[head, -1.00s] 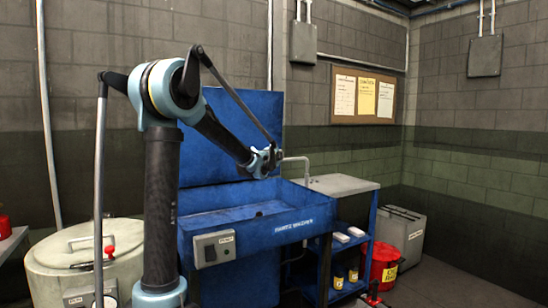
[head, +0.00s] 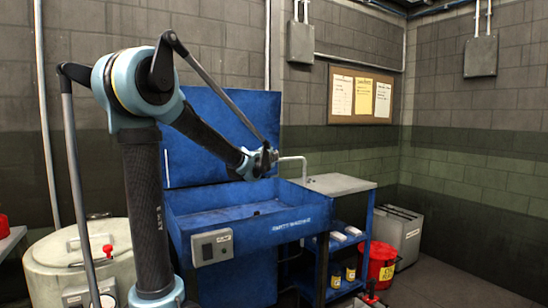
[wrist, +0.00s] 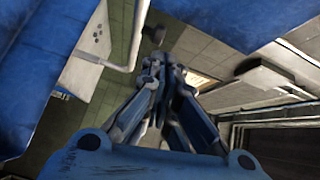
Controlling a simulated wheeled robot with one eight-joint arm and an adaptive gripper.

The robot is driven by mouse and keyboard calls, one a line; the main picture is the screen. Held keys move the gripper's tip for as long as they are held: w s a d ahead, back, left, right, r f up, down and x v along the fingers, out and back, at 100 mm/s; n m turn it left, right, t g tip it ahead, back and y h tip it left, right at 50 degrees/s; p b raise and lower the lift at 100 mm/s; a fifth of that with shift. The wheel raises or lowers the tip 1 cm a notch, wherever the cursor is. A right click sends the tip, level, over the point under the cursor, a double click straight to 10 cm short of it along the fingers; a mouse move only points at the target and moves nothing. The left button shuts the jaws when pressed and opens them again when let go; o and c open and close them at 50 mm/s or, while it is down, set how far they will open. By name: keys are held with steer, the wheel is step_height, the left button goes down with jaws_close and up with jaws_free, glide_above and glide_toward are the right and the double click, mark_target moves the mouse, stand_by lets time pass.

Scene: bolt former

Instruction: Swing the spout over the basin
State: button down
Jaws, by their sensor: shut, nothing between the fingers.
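The spout (head: 294,158) is a thin pale bent pipe rising at the right end of the blue basin (head: 190,225). Its top runs left toward my gripper (head: 270,158), which is above the basin's back right part. In the wrist view a pale bent pipe (wrist: 137,35), which looks like the spout, lies just left of my gripper (wrist: 154,62). The fingers are shut with nothing between them. I cannot tell whether they touch the pipe. The pipe's left end is partly hidden near the gripper in the head view.
A blue raised lid (head: 225,110) stands behind the basin. To the right are a shelf stand with a grey top (head: 340,184), a red bucket (head: 382,262) and a grey bin (head: 400,230). A pale round drum (head: 75,255) stands at left. Floor at lower right looks clear.

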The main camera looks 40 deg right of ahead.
steer(key=shift+s+a+r, duration=0.1)
steer(key=shift+s+a, duration=0.1)
steer(key=shift+a, duration=0.85)
steer(key=shift+s+a, duration=0.2)
steer(key=shift+a, duration=0.85)
